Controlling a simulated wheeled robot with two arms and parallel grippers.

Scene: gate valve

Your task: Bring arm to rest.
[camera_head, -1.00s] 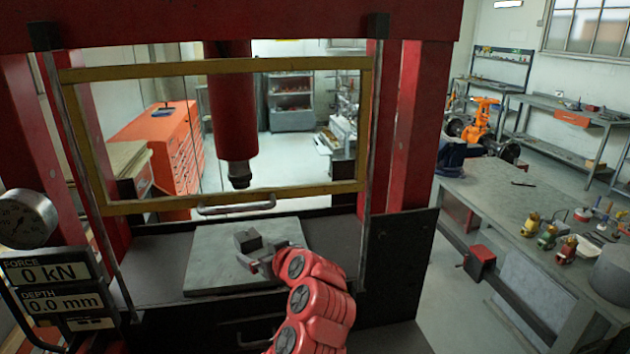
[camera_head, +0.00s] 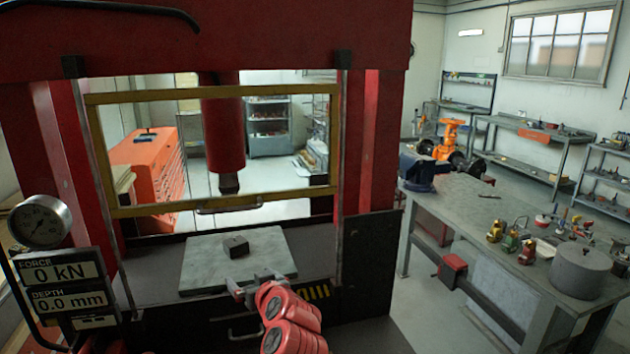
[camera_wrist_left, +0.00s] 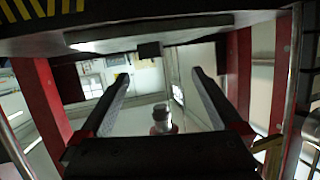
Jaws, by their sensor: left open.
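My left gripper (camera_head: 252,284) is in front of the press's front edge, at the end of my red arm, with its jaws open. In the left wrist view its two dark fingers (camera_wrist_left: 160,78) stand wide apart with nothing held between them. A small dark block (camera_head: 236,246) rests on the grey plate (camera_head: 200,270) of the press, beyond the gripper and apart from it. The red ram (camera_head: 222,130) hangs above the block with a clear gap. My right gripper is in neither view now.
The press's yellow guard frame (camera_head: 210,92) surrounds the opening behind the plate. A dark panel (camera_head: 370,255) stands right of the gripper. The gauge (camera_head: 40,221) and the readout (camera_head: 62,285), showing 0 kN and 0.0 mm, are at left. A workbench (camera_head: 470,215) stands at right.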

